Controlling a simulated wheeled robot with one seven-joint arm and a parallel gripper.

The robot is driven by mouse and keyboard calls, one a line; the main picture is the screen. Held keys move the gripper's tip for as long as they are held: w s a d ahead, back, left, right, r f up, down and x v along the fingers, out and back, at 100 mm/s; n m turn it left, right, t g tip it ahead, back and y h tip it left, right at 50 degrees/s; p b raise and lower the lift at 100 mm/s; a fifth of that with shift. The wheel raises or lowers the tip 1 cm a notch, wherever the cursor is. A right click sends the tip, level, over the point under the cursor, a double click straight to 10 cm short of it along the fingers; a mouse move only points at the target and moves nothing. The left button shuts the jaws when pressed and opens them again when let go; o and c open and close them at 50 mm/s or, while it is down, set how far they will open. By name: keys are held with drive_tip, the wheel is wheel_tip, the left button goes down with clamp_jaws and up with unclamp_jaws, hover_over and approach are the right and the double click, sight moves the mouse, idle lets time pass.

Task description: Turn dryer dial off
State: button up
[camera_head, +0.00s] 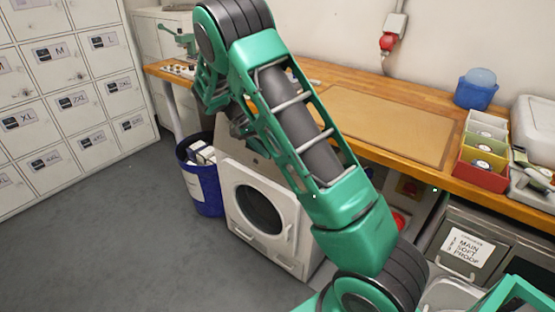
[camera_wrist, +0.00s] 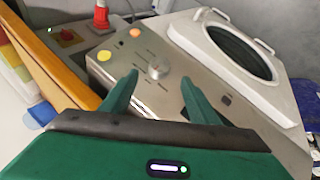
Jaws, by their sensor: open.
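The dryer's dial (camera_wrist: 158,70) is a small round metallic knob on a brushed-metal panel (camera_wrist: 130,62) with printed marks around it. My gripper (camera_wrist: 160,77) is open, and its two green fingers stand on either side of the dial in the wrist picture. I cannot tell whether they touch it or how far off they are. The dial's exact pointer setting is too small to read. In the head view the white dryer (camera_head: 284,243) with its round dark door stands under the worktop. My arm covers the panel and the gripper there.
The wooden worktop (camera_head: 350,105) runs above the dryer. A blue bin (camera_head: 205,193) stands left of the dryer. Orange (camera_wrist: 134,33) and yellow (camera_wrist: 104,55) buttons sit close to the dial. Lockers (camera_head: 65,90) line the left wall. The floor in front is clear.

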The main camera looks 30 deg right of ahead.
drive_tip(key=shift+v, duration=1.2)
